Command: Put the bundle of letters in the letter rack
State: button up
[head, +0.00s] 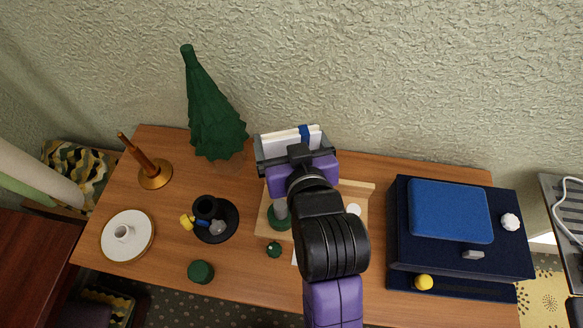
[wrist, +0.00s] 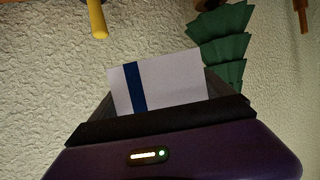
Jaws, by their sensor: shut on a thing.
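The bundle of letters (head: 281,140) is a white stack with a blue band. It is held by my gripper (head: 292,146) above the back of the wooden desk, near the wall. In the wrist view the bundle (wrist: 180,86) stands out from between the dark fingers, its blue band left of its middle. I cannot clearly make out a letter rack. A pale wooden piece (head: 355,188) on the desk shows partly behind my arm; I cannot tell whether it is part of the rack.
A dark green tree (head: 212,120) stands left of my gripper. A navy box with a blue lid (head: 450,210) fills the desk's right. A brass stand (head: 154,174), a black dish (head: 225,231), a white plate (head: 120,246) and a green cylinder (head: 201,271) are on the left.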

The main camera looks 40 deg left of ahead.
notch_tip(320, 180, down, 11)
jog(key=shift+f, duration=0.2)
dwell(0.3)
jog(key=shift+f, duration=0.35)
jog(key=o, duration=1.1)
jog(key=shift+o, duration=0.2)
jog(key=shift+r, duration=0.15)
jog(key=v, duration=1.2)
jog(key=shift+r+b, duration=0.15)
jog(key=shift+b, duration=0.2)
